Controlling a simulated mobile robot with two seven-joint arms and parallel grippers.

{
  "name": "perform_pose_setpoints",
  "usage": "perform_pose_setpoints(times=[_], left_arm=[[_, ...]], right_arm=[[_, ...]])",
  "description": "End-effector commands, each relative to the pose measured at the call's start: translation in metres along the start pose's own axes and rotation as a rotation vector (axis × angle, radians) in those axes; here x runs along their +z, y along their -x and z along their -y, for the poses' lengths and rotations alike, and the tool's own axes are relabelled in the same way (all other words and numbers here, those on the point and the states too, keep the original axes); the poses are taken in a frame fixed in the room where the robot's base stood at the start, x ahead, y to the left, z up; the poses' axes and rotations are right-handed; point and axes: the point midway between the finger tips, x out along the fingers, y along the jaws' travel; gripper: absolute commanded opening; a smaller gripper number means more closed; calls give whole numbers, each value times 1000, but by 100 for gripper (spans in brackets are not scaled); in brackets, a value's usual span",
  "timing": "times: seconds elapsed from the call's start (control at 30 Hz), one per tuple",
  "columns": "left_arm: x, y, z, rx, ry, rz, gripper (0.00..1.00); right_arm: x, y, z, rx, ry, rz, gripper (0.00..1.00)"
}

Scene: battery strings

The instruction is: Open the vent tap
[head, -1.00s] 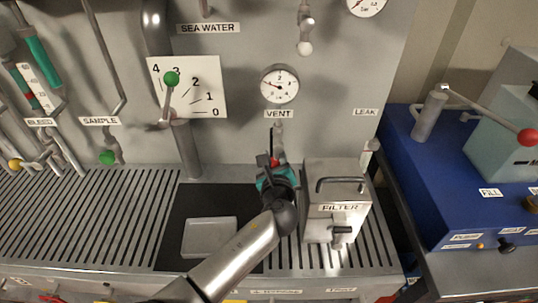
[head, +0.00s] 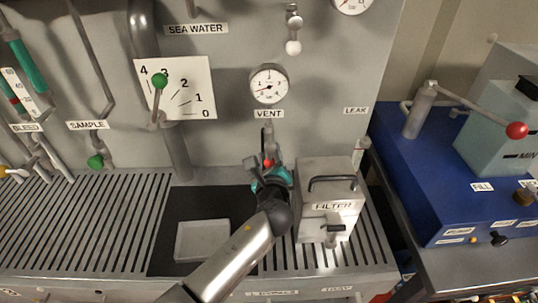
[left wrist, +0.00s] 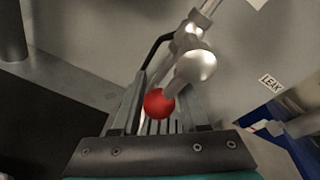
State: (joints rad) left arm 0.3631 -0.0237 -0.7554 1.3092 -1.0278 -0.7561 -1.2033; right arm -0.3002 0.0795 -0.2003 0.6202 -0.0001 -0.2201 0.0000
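The vent tap is a grey pipe (head: 267,133) below the VENT label, with a small red knob (head: 268,163) at its lower end. In the left wrist view the red knob (left wrist: 158,102) is large and near the picture's middle, with the pale rounded tap body (left wrist: 193,66) above it. My left gripper (head: 268,168) is at the knob, left of the FILTER box. In the wrist view its fingers stand apart, one on each side of the red knob, with gaps visible. Whether they touch it cannot be seen. My right gripper is out of view.
The grey FILTER box (head: 326,213) with a black handle stands close right of my left gripper. A pale tray (head: 203,240) lies on the dark area to the left. A slotted drain top (head: 90,220) extends left. A blue unit (head: 440,190) stands at right.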

Motion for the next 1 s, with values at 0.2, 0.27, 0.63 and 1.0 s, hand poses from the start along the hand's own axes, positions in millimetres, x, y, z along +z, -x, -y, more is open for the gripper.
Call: perform_pose_setpoints(times=[0.2, 0.27, 0.63, 1.0], left_arm=[[0, 0, 0, 0, -1, 0, 67], [0, 0, 0, 0, -2, 0, 67], [0, 14, 0, 0, -2, -1, 67], [0, 79, 0, 1, -1, -3, 67]], right_arm=[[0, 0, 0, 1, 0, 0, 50], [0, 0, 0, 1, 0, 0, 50], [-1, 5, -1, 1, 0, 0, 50], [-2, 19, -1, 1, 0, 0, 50]])
